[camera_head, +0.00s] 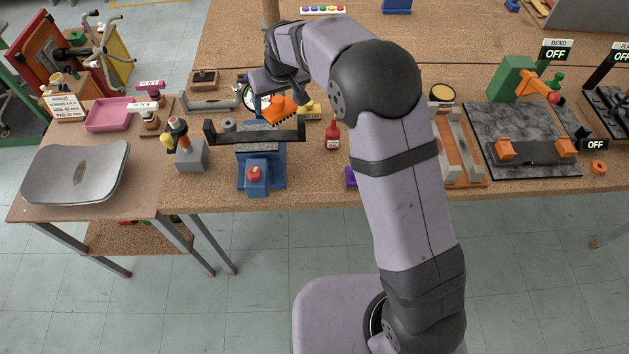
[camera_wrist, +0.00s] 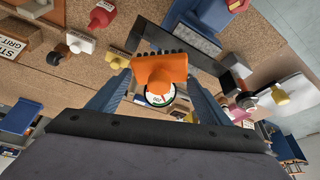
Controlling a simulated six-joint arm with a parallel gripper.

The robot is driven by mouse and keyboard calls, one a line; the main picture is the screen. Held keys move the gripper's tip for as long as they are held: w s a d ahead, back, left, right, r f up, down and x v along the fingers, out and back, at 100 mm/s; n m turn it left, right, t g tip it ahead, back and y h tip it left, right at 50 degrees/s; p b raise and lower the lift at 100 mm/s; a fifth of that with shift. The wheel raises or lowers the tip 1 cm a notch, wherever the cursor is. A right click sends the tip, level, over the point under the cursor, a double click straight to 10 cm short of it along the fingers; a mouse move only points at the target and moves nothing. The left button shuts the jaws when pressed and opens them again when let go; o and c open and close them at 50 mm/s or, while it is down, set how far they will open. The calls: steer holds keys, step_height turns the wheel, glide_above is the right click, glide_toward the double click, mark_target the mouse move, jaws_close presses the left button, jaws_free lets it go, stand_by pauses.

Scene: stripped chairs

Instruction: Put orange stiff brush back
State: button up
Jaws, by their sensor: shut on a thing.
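The orange stiff brush (camera_head: 279,110) is in my gripper (camera_head: 268,98), above the bench near the blue vise. In the wrist view the orange brush (camera_wrist: 159,68) sits between the two blue fingers of my gripper (camera_wrist: 158,88), with its dark bristles toward the top of the picture. My gripper is shut on it. The brush hides part of a round white dial (camera_wrist: 158,99) behind it. In the head view my arm hides part of the bench, and the fingertips are hard to make out.
A blue vise (camera_head: 258,178) with a dark bar stands just in front of the brush. A red bottle (camera_head: 332,135) and a yellow labelled block (camera_head: 309,110) are to its right. Open bench lies behind.

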steer(key=s+d+f+m+h+b, duration=0.15)
steer(key=s+d+f, duration=0.25)
steer(key=s+d, duration=0.45)
steer(key=s+d+f+m+b, duration=0.3)
steer(key=s+d+f, duration=0.15)
steer(key=d, duration=0.75)
steer(key=a+f+n+b, duration=0.3)
steer(key=a+f+b, duration=0.3)
steer(key=a+b, duration=0.15)
steer(key=w+a+r+m, duration=0.1)
steer(key=w+a+r, duration=0.2)
steer(key=w, duration=0.2)
steer(key=shift+w+a+r+b, duration=0.2)
steer(key=shift+r+b, duration=0.2)
steer(key=shift+m, duration=0.25)
steer(key=shift+f+p, duration=0.7)
steer(key=shift+f, duration=4.35)
